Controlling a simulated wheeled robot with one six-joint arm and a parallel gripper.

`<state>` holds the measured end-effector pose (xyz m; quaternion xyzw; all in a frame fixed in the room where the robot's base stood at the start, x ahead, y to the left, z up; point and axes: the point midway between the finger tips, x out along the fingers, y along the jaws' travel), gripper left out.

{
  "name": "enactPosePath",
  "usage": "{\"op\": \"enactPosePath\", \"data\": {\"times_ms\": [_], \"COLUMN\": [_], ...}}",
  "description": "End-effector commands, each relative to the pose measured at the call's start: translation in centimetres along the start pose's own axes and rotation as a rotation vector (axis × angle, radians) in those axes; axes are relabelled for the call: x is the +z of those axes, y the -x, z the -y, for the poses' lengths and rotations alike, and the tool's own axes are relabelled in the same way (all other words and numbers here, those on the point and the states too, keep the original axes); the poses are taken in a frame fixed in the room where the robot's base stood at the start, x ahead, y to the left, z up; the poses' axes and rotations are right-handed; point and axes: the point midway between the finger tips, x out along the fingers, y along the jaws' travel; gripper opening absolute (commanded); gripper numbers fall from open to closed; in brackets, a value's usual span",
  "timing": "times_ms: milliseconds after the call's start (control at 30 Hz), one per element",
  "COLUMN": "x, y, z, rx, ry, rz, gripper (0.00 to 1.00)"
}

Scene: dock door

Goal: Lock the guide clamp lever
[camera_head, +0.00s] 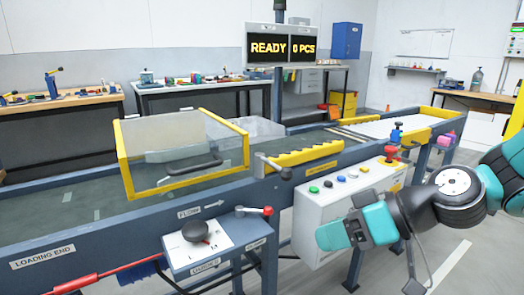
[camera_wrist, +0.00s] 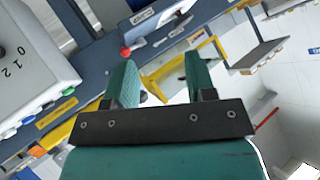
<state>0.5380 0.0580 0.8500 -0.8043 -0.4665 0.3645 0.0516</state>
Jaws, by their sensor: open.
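A grey lever with a rounded end (camera_head: 272,167) sits on the conveyor's near rail, beside the yellow toothed guide (camera_head: 305,155). A second lever with a red knob (camera_head: 266,211) lies roughly level beside the dial panel, its knob to the right; its red knob also shows in the wrist view (camera_wrist: 125,53).
The white button box (camera_head: 335,205) stands between my gripper and the rail. A yellow-framed clear guard (camera_head: 183,182) with a black handle covers the conveyor. A dial panel (camera_head: 208,243) juts out in front. A red-and-blue fixture (camera_head: 394,150) rises behind the box.

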Motion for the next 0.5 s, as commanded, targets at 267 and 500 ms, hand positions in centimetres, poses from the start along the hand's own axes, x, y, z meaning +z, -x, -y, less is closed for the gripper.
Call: {"op": "enactPosePath", "data": {"times_ms": [267, 500], "x": [4.9, 6.1], "y": [2.7, 7.4], "z": [8.0, 11.0], "rx": [0.090, 0.259], "ry": [-0.032, -0.125], "rz": [0.459, 0.623], "gripper": [0.51, 0.51]}}
